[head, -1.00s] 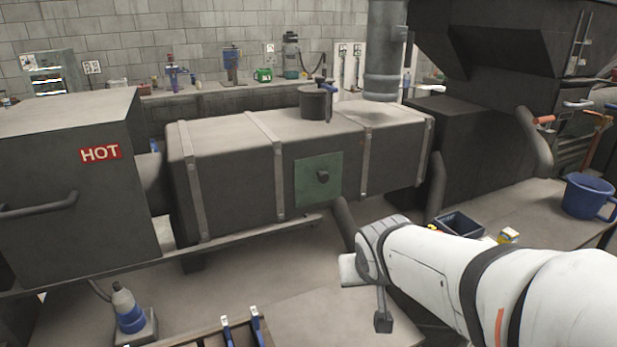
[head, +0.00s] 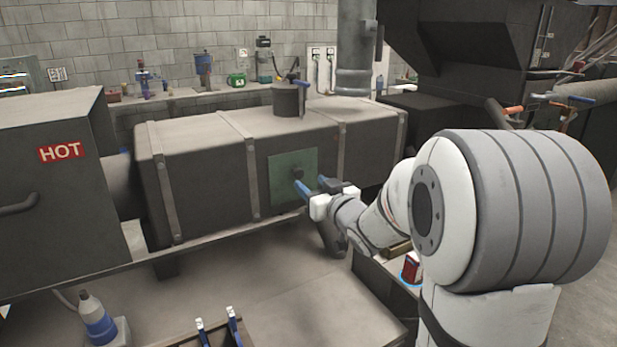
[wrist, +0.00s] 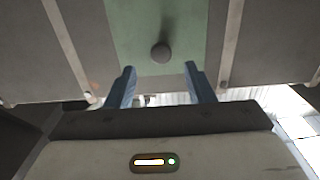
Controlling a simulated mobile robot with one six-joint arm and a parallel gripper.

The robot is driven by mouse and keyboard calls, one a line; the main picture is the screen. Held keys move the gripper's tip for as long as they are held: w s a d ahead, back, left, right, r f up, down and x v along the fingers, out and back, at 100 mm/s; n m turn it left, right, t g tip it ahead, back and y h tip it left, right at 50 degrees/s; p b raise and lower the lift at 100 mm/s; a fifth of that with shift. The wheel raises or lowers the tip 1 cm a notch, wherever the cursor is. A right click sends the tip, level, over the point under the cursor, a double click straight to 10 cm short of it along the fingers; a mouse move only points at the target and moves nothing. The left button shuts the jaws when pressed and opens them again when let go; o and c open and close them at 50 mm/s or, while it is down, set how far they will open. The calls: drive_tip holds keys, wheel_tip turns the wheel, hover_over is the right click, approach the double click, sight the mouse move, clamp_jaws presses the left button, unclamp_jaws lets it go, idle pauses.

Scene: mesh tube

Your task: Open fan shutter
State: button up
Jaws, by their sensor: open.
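The fan shutter is a green square plate (head: 283,183) on the front of the long dark metal duct box (head: 200,180). A small dark round knob (wrist: 161,52) sticks out of the plate; in the head view it is partly hidden by my gripper. My gripper (head: 312,186), with two blue fingers, is open and empty in front of the plate's lower right part. In the wrist view my gripper (wrist: 160,80) has its fingers spread wide, with the knob ahead, beyond the tips and roughly midway between them. No contact with the knob shows.
A dark cabinet marked HOT (head: 60,152) stands at the left. A vertical pipe (head: 355,50) rises behind the duct box. The table's middle is clear.

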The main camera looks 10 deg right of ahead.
sight(301, 175)
drive_tip(key=x, duration=0.5)
drive_tip(key=shift+w+a, duration=0.1)
drive_tip(key=shift+w, duration=0.1)
clamp_jaws()
idle(0.3)
